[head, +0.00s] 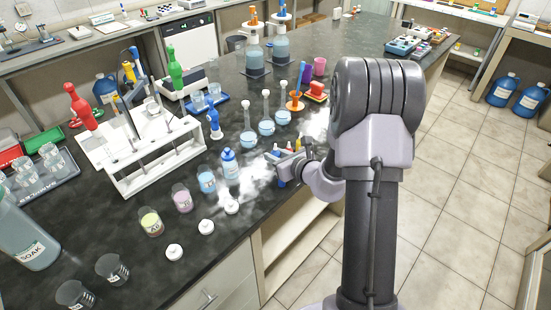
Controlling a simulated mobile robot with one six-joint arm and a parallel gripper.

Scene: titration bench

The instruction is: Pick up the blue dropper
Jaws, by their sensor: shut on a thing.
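My gripper (290,168) is low over the near right edge of the dark bench, in front of the flasks. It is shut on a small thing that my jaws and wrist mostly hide. A bit of blue (282,183) shows just below the jaws; it looks like part of the blue dropper, but it is too small to be certain. I cannot tell whether the held thing is clear of the bench.
Volumetric flasks (266,126) with blue liquid stand just behind my gripper. To its left are a blue-capped bottle (230,166), beakers of coloured liquid (207,181) and loose white caps (232,207). A white pipette rack (150,165) stands farther left. The floor (470,210) at right is clear.

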